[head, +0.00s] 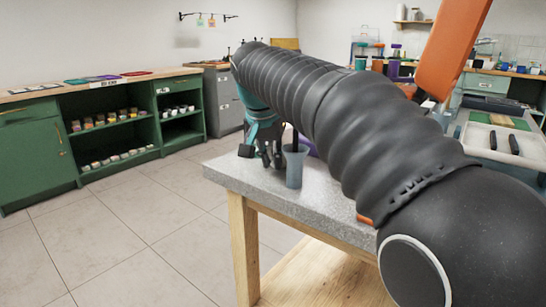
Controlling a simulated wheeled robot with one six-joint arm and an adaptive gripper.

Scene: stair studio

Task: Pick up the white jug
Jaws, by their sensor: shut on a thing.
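A tapered grey-blue vessel (294,169), open at the top, stands upright at the left part of the grey speckled tabletop (235,174). It looks grey-blue rather than white, and I see no handle. I see no other clear white jug. My gripper (279,152) is just left of the vessel and at its rim, with dark fingers pointing down. One dark finger appears to reach into the vessel's mouth, so the gripper appears shut on its wall. The exact contact is small and partly hidden. I cannot tell whether the vessel's base touches the table.
A purple thing (308,146) stands behind the vessel, mostly hidden by my arm. Green shelves (115,146) with small pots line the left wall. A tray (488,139) lies on a bench at the right. The tiled floor at left is clear.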

